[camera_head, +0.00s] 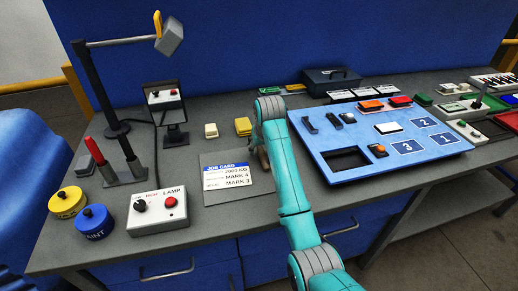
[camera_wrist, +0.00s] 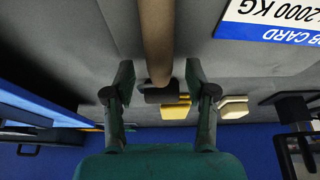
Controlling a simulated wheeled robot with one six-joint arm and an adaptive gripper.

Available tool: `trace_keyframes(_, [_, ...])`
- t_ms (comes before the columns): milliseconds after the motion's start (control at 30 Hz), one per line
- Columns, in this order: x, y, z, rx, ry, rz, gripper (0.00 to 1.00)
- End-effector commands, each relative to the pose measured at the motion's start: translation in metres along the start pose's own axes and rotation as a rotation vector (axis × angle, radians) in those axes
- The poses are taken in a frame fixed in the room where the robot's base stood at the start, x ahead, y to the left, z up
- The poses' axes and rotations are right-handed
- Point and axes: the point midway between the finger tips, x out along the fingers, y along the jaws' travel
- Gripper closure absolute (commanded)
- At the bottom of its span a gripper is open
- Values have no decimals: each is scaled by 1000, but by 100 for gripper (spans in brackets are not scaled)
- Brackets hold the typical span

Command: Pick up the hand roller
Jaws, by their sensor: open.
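What looks like the hand roller shows in the wrist view: a long tan handle (camera_wrist: 156,40) with a dark piece (camera_wrist: 160,93) at its lower end. My gripper (camera_wrist: 160,70) is open, one finger on each side of it. A gap shows on both sides, and nothing is held. In the head view my teal arm hides most of the gripper and the roller; only a small brownish part (camera_head: 262,158) shows beside the arm, right of the job card (camera_head: 238,177).
A yellow block (camera_head: 243,126) and a cream block (camera_head: 211,130) lie behind the job card. The blue panel (camera_head: 335,165) stands close on the right. A lamp box (camera_head: 158,212), paint pots (camera_head: 94,222) and a mirror (camera_head: 165,101) stand on the left of the grey bench.

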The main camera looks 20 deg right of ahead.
Motion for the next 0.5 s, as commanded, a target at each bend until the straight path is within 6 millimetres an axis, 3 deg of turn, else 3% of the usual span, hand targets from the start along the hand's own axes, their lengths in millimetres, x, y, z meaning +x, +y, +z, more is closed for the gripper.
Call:
trace_keyframes(333, [9, 0, 0, 0, 0, 0, 44])
trace_keyframes(500, [9, 0, 0, 0, 0, 0, 84])
